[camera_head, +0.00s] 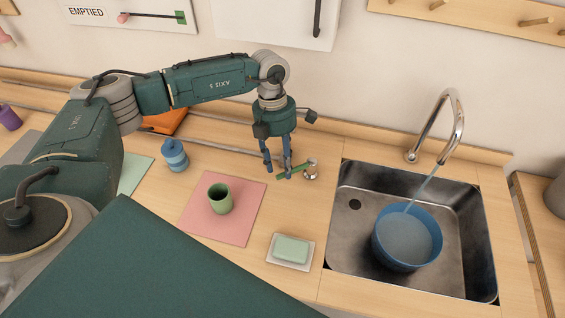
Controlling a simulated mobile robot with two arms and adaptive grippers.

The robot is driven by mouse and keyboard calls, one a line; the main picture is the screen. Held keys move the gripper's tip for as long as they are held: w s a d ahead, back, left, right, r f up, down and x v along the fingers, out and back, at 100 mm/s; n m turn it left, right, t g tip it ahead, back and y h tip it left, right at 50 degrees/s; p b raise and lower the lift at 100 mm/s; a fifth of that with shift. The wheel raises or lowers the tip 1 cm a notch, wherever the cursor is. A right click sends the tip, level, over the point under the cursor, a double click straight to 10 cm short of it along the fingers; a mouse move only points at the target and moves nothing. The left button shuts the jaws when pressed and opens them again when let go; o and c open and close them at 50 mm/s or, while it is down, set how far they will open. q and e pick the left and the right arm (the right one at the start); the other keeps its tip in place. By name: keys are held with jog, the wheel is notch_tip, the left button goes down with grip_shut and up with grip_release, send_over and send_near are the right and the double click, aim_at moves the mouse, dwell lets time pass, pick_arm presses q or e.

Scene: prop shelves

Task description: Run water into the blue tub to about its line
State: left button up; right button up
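The blue tub (379,248) stands in the steel sink under the spout. A thin stream of water (423,188) runs from the chrome faucet (457,125) into it. Greyish water (408,240) covers the tub's inside below the rim; I cannot make out a line. My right gripper is out of view.
The sink (346,230) has a dark drain at its left. A green cup (220,199) on a pink mat (249,222), a soap dish (274,258) with green soap and a blue jar (175,156) stand on the counter.

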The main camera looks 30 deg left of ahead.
pick_arm(q)
jog(key=shift+s+d+f, duration=0.1)
jog(key=shift+d+f, duration=0.15)
jog(key=shift+f, duration=0.6)
grip_shut()
jog(key=shift+d, duration=0.1)
